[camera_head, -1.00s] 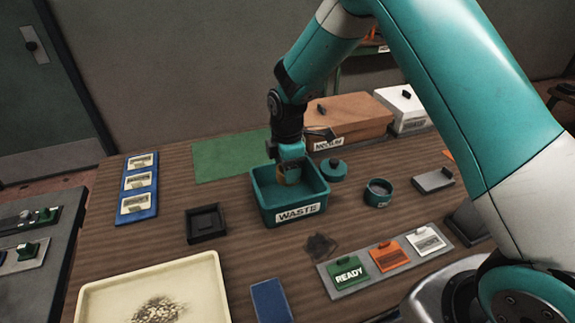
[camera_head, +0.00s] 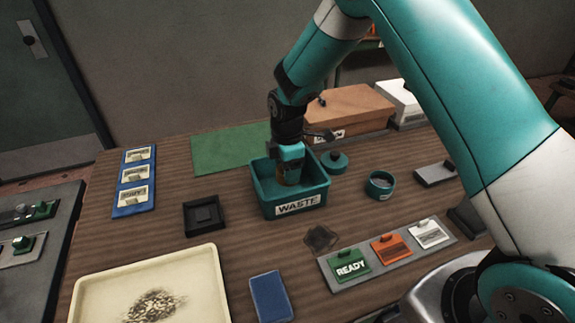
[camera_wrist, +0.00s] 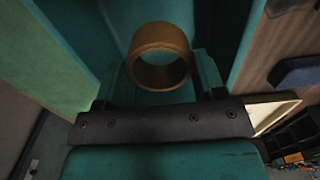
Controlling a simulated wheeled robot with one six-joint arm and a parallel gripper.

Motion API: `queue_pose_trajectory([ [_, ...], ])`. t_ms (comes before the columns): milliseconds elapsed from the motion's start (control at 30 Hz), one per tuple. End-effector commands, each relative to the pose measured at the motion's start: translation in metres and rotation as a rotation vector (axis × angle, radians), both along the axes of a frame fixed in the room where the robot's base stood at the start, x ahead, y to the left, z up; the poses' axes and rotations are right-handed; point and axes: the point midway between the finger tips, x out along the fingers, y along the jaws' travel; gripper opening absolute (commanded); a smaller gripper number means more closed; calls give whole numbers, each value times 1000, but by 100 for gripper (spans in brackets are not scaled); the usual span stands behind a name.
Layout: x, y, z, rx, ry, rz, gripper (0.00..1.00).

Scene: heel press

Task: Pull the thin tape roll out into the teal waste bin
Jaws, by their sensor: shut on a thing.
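The teal waste bin (camera_head: 262,197), with a white WASTE label, stands on the wooden table. My gripper (camera_head: 289,175) points down inside the bin's opening. It is shut on the tape roll, a tan-brown ring (camera_wrist: 160,79) that shows between the fingers in the wrist view. In the head view only a small brown part of the roll shows below the gripper, and its lower side is hard to make out. The bin's teal walls surround the roll in the wrist view. I cannot tell whether the roll touches the bin floor.
A teal lid (camera_head: 334,162) and a small round teal tin (camera_head: 380,185) stand right of the bin. A green mat (camera_head: 228,150) lies behind, with a brown box (camera_head: 352,108) at the back. A black square tray (camera_head: 204,215) is left, a cream tray (camera_head: 90,297) in front.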

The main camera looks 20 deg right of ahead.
Motion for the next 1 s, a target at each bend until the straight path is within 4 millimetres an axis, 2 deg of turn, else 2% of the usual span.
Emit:
queue_pose_trajectory([
  [1000, 0, 0, -32, 0, 1, 0, 40],
])
